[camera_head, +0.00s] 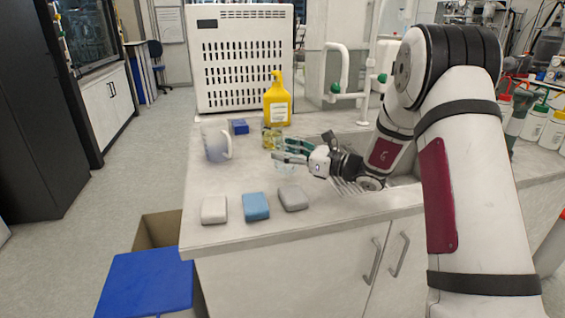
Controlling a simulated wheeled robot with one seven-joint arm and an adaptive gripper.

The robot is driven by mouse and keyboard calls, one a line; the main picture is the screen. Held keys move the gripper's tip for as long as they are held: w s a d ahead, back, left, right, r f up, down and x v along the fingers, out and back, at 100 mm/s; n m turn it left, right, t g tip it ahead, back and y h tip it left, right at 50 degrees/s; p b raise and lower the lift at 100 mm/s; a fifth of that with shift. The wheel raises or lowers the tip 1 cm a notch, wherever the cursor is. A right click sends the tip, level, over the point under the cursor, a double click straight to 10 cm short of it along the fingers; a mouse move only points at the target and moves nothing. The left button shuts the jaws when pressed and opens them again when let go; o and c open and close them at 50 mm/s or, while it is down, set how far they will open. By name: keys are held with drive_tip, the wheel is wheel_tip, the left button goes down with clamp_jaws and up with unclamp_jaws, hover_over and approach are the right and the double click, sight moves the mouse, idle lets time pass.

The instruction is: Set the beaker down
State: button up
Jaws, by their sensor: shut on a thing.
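My gripper (291,152) reaches in from the right, above the countertop (240,185). It is shut on a clear beaker (285,167), which shows only faintly below and between the fingers. The beaker looks roughly upright. Whether its base touches the counter I cannot tell. The fingers hide part of it.
A glass (267,140) stands just behind my gripper, before a yellow bottle (278,104). Three sponge-like blocks (256,206) lie at the front. A sink (405,167) lies right.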

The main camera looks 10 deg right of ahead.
drive_tip(key=shift+w+a+f, duration=0.1)
drive_tip(key=shift+w+a, duration=0.15)
drive_tip(key=shift+w, duration=0.6)
drive_tip(key=shift+w+f+b, duration=0.15)
drive_tip(key=shift+f+b, duration=0.25)
drive_tip(key=shift+f, duration=1.35)
drive_tip(key=shift+f, duration=0.15)
drive_tip(key=o, duration=1.2)
